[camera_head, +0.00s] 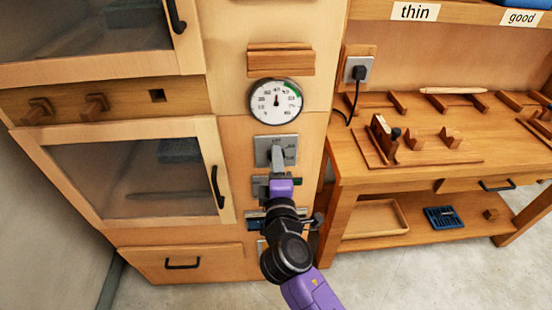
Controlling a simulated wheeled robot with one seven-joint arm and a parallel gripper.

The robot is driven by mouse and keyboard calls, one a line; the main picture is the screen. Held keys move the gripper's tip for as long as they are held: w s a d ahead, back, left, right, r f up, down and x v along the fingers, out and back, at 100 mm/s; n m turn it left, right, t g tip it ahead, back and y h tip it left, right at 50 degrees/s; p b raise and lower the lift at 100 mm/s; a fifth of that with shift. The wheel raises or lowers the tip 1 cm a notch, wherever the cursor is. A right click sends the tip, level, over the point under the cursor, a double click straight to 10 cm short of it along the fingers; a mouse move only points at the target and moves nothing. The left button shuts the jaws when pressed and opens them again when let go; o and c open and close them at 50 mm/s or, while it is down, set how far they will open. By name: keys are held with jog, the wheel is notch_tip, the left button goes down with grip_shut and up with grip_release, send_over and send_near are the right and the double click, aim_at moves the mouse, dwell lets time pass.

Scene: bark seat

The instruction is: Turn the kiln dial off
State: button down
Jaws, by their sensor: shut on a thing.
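The kiln dial (290,153) is a small grey knob on a square grey plate (262,144) on the wooden front of the cabinet. The plate is below a round gauge. My gripper (278,153) reaches up to the plate from below and is shut on the dial. Its grey fingers and the purple wrist hide much of the dial, so its pointer and setting cannot be read. The gauge (276,100) has a white face, a dark needle pointing about straight up, and a green band at its upper right.
Other grey plates (258,187) below are partly hidden by my arm. Glass-fronted doors (215,190) with dark handles are to the left. A workbench (400,175) with wooden tools is to the right. A plug with a black cord (356,85) hangs at the cabinet's right.

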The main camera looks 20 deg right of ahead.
jog(key=shift+n, duration=0.5)
jog(key=c, duration=0.8)
grip_release()
jog(key=shift+c, duration=0.2)
jog(key=v, duration=0.7)
jog(key=shift+s+a+b, duration=0.15)
jog(key=shift+s+b, duration=0.2)
jog(key=shift+b, duration=0.05)
